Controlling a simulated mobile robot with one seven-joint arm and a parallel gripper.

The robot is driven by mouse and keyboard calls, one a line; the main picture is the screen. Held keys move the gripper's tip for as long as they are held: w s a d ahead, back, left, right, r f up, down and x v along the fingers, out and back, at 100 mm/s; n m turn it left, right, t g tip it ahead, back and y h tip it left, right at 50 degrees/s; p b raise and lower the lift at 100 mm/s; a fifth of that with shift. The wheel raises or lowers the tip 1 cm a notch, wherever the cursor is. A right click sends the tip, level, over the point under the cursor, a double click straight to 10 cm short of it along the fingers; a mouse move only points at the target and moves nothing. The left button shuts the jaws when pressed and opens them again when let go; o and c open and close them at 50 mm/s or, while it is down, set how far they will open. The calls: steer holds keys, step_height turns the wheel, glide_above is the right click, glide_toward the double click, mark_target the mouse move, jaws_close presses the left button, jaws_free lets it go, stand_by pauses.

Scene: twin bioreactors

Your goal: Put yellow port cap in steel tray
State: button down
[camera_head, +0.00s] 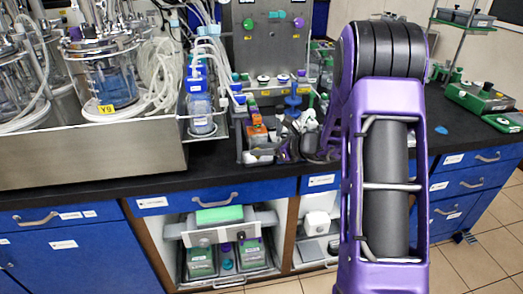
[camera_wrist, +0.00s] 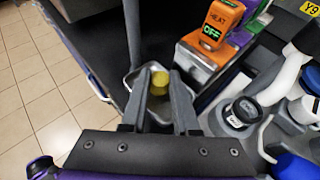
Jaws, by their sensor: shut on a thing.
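The yellow port cap (camera_wrist: 160,78) shows in the wrist view between the tips of my gripper (camera_wrist: 160,84), which is shut on it. A small steel tray (camera_wrist: 150,65) lies behind the cap and fingers in that view, on the dark bench top. The cap appears over the tray's inside; its height above the tray floor is hard to tell. In the head view my purple arm covers the bench at centre right, and I cannot make out the cap or the tray there.
In the wrist view, an orange switch block reading OFF (camera_wrist: 224,20) stands right of the tray, with a black-capped bottle (camera_wrist: 243,110) nearer. The bench edge and tiled floor (camera_wrist: 30,90) lie left. In the head view, a glass bioreactor (camera_head: 105,75) stands left.

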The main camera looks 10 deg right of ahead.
steer(key=shift+f, duration=0.25)
steer(key=c, duration=0.7)
jaws_free()
steer(key=shift+r, duration=0.1)
steer(key=shift+o, duration=0.2)
steer(key=shift+r, duration=0.1)
steer(key=shift+r, duration=0.25)
steer(key=p+v, duration=0.1)
steer(key=v, duration=1.1)
steer(key=shift+f, duration=0.2)
